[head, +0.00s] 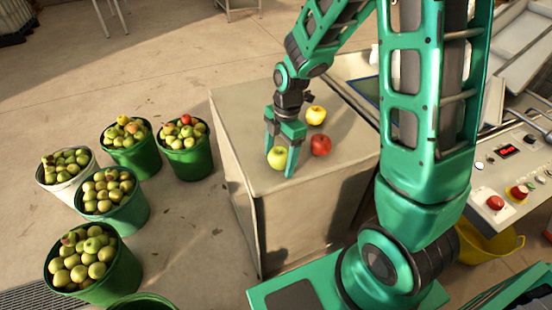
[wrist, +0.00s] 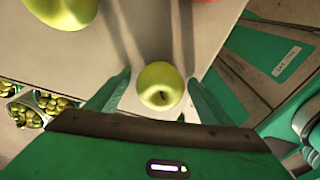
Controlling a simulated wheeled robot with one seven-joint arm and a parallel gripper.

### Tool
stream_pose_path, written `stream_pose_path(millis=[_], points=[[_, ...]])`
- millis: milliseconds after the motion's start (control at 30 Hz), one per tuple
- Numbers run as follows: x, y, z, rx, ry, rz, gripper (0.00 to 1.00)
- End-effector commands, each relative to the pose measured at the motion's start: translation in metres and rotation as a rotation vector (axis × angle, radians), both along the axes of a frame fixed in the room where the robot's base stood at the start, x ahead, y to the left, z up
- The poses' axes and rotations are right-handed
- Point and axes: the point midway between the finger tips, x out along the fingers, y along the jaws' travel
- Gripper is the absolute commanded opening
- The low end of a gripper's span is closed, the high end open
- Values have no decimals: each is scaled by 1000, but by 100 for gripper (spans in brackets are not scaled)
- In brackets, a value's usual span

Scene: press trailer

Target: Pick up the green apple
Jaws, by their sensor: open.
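The green apple (head: 277,157) sits on top of a pale box-like stand, near its left front part. In the wrist view the green apple (wrist: 160,86) lies between the two fingers. My gripper (head: 281,160) points down over it, open, with a finger on either side. The fingers also show in the wrist view (wrist: 158,95), with a gap between each finger and the apple. I cannot tell how low the fingertips reach beside it.
A red apple (head: 320,145) and a yellow apple (head: 316,115) sit close by on the stand (head: 236,125). Several buckets of fruit, one a green bucket (head: 186,161), stand on the floor to the left. A control panel (head: 515,170) with red buttons is at right.

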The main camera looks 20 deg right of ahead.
Motion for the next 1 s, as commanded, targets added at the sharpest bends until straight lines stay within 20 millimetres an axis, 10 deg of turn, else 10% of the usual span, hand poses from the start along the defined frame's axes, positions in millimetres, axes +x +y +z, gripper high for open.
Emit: stream_pose_path(millis=[200, 400, 1000], points=[[0, 0, 0, 0, -1, 0, 71], [0, 0, 0, 0, -1, 0, 27], [2, 0, 27, 0, -7, 0, 27]])
